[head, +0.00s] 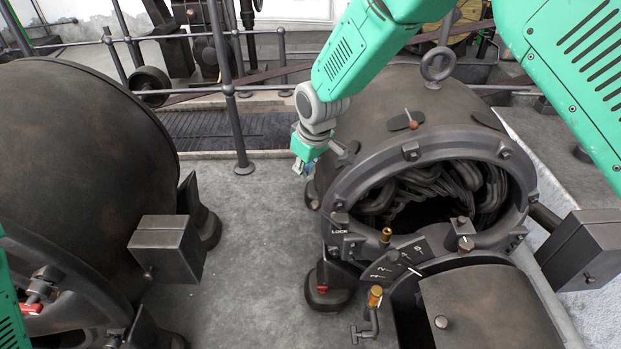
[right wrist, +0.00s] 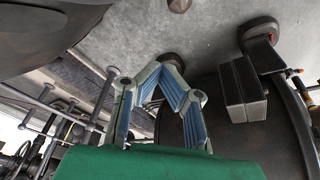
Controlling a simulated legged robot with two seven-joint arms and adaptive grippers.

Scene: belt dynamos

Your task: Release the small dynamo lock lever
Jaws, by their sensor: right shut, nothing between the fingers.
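The small dynamo (head: 440,115) stands at right in the head view, with its round opening towards me and dark coils inside. A LOCK label (head: 339,231) is on its lower left front. Below it, a thin lever with a red end (head: 322,289) hangs down by the dynamo's foot. My right gripper (head: 301,167) is at the dynamo's upper left side, above and apart from the lever. In the right wrist view its blue-padded fingers (right wrist: 160,68) meet at the tips, shut and empty. My left gripper does not show; only green arm parts are at the left edge.
A large dynamo (head: 85,150) with a box (head: 168,250) fills the left. A railing (head: 230,90) runs behind. Grey floor (head: 245,260) between the dynamos is clear.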

